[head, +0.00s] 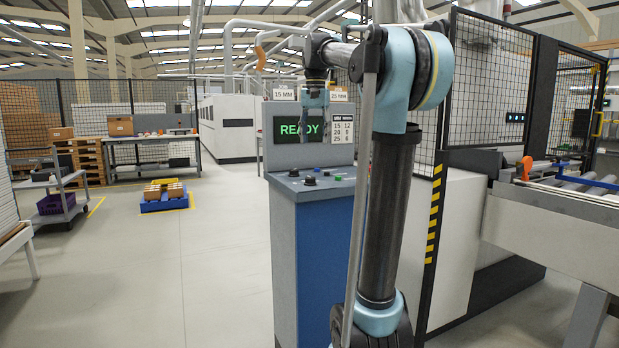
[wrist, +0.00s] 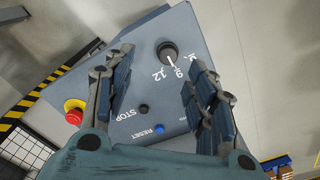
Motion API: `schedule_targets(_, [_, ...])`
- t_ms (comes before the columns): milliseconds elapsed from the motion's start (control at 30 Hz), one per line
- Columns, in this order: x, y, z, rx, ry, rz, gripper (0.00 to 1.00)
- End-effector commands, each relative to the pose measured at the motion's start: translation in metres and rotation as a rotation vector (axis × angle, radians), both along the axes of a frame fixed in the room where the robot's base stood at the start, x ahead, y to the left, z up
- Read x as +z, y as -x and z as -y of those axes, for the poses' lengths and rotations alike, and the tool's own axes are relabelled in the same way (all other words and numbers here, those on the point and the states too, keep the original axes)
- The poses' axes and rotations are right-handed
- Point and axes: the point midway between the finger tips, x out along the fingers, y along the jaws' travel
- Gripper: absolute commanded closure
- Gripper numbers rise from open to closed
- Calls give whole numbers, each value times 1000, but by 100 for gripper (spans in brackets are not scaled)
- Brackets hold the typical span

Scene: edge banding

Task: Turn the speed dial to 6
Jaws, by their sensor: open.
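The speed dial (wrist: 168,52) is a round black knob on the grey console top, with printed numbers beside it. I read 12 and 9; a further mark is partly hidden by a finger. Its white pointer line seems to face the middle number, 9. In the head view the dial (head: 310,180) is a small black knob on the console (head: 310,245). My gripper (wrist: 158,62) is open and empty, pointing down over the panel, with the dial showing between and beyond its fingertips. In the head view my gripper (head: 315,120) hangs above the console, apart from the dial.
A red stop button on a yellow base (wrist: 74,110), a small black button (wrist: 144,109) and a blue button (wrist: 159,128) share the panel. A green READY screen (head: 298,129) and a number chart (head: 343,128) stand behind. A mesh fence (head: 492,85) is to the right.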

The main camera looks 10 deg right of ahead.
Motion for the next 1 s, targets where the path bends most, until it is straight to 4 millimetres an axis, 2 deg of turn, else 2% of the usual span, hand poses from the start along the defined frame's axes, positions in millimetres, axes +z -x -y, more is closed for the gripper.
schedule_targets(33, [10,-11,-3,-12,0,-6,49])
schedule_targets(200, [29,-32,-9,-47,1,-21,49])
schedule_targets(300, [34,-37,-11,-57,2,-23,49])
schedule_targets(433, [30,-38,-11,-60,1,-24,49])
schedule_targets(567, [17,-38,-11,-60,1,-24,49])
schedule_targets(1000, [-58,-38,-11,-60,1,-24,49])
